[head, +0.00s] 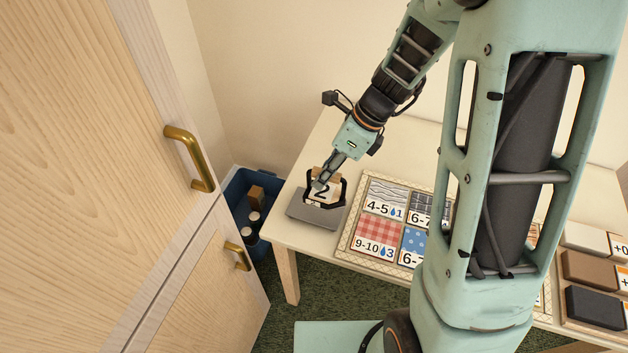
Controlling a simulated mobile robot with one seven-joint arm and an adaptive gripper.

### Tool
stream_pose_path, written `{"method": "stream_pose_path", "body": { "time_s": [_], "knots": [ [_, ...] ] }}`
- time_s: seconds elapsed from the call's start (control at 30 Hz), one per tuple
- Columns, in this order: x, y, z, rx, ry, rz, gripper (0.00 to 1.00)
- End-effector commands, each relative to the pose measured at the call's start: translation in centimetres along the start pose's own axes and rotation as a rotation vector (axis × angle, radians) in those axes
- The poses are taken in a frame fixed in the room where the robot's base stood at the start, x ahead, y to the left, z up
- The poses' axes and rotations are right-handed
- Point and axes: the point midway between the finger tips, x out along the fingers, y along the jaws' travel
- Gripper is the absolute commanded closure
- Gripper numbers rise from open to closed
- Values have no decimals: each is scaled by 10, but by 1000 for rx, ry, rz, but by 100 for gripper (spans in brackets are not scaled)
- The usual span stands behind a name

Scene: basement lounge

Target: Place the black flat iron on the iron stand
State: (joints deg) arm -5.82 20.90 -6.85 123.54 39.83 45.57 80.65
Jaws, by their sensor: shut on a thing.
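My gripper (322,184) is at the left end of the table, pointing down, its fingers at a small dark-outlined piece (341,193) with a pale face marked "2". The gripper is shut on this piece, which looks like the black flat iron, though its shape is partly hidden by the fingers. A flat grey plate (312,217), likely the iron stand, lies at the table's left edge just below and around it. I cannot tell whether the piece touches the plate or is just above it.
A patterned board (349,247) with numbered fabric squares lies right of the plate. White, brown and black blocks (596,307) sit at the far right. A blue bin (238,187) with items stands on the floor left of the table (291,240). A wooden cabinet (90,150) with brass handles fills the left.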

Motion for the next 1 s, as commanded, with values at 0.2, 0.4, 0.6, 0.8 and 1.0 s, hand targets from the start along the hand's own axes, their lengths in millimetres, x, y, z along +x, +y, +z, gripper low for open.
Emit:
{"method": "stream_pose_path", "body": {
  "time_s": [0.2,0.4,0.6,0.8,1.0],
  "knots": [
    [35,-21,7,2,1,3,100],
    [49,-30,11,0,1,2,100],
    [58,-36,13,0,0,1,100],
    [81,-40,3,4,0,3,100],
    [84,-42,2,0,0,1,100]
  ]
}}
